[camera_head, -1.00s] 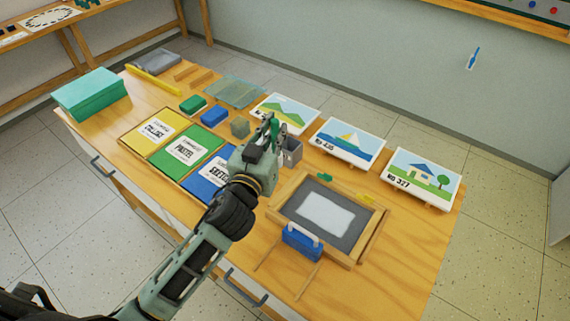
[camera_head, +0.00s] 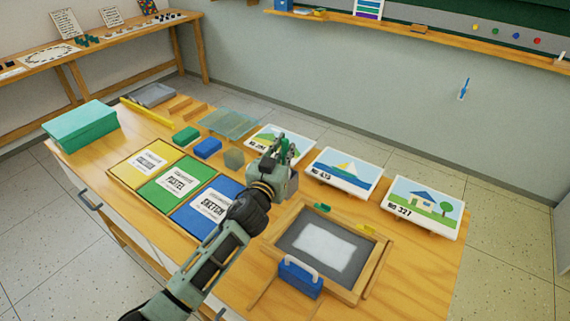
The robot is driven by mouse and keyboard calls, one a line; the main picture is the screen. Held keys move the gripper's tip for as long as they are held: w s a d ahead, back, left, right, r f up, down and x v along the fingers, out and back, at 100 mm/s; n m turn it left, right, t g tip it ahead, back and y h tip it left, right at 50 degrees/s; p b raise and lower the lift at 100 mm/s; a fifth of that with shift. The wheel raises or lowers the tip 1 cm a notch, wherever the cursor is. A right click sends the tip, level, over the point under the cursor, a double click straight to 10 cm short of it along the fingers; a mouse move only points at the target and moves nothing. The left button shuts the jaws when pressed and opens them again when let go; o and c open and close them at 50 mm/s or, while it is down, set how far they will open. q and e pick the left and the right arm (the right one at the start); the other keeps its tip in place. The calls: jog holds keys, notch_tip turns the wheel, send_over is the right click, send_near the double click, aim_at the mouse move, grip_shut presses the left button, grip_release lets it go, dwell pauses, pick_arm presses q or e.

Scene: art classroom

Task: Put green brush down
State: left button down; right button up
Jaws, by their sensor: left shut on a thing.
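My left gripper (camera_head: 281,150) is shut on a green brush (camera_head: 284,155), of which only a small part shows between and above the fingers. The gripper is over the middle of the wooden table (camera_head: 420,265), just in front of the landscape picture cards. A grey cup is mostly or wholly hidden behind the gripper, so I cannot tell whether the brush is inside or above it. My right gripper is not in view.
A framed screen (camera_head: 320,245) with a blue-handled tool (camera_head: 300,278) lies to the right. Yellow, green and blue folders (camera_head: 180,185) lie to the left. Green and blue blocks (camera_head: 207,148) lie behind the folders.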

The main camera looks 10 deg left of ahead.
pick_arm(q)
notch_tip(320, 180, down, 3)
jog(key=shift+r+b, duration=0.1)
jog(key=shift+b, duration=0.3)
jog(key=shift+f, duration=0.3)
jog(key=shift+f, duration=0.1)
jog(key=c, duration=1.7)
grip_release()
